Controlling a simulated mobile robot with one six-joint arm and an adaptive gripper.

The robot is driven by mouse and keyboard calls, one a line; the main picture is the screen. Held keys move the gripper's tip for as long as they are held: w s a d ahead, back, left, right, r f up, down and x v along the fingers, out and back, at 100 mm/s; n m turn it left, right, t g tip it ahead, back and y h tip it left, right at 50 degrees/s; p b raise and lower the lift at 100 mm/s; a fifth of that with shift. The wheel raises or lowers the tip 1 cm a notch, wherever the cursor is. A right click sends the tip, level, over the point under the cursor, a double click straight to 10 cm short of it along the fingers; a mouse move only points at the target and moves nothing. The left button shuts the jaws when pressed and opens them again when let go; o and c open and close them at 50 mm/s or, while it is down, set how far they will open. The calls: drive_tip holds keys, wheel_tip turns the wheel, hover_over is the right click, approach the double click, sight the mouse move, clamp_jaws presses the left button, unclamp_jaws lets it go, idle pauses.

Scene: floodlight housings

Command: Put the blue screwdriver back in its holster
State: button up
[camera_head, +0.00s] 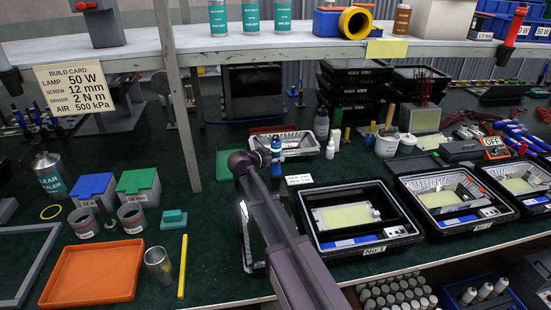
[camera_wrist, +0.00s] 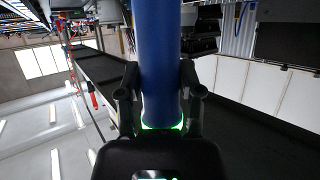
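My gripper (camera_head: 276,168) is above the middle of the green bench, left of the black trays. In the wrist view its two fingers (camera_wrist: 160,92) are closed against the sides of a thick blue cylinder, which looks like the handle of the blue screwdriver (camera_wrist: 160,45). In the head view a short blue part of the screwdriver (camera_head: 276,147) shows upright at the gripper; its shaft cannot be made out. A dark holster-like holder (camera_head: 7,72) hangs at the shelf's left edge. Another dark holder (camera_head: 504,55) at the right has a red-handled tool (camera_head: 517,24) in it.
A white shelf (camera_head: 270,47) with bottles spans the back, carried by a grey post (camera_head: 178,100). Black trays with housings (camera_head: 345,250) fill the right front. An orange tray (camera_head: 93,275), lidded boxes (camera_head: 93,188) and cans stand left. A metal-lined tray (camera_head: 298,145) lies behind my gripper.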

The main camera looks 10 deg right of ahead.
drive_tip(key=o, duration=0.4)
drive_tip(key=shift+r, duration=0.15)
wheel_tip(320, 180, up, 13)
drive_tip(key=p, duration=1.3)
idle(1.0)
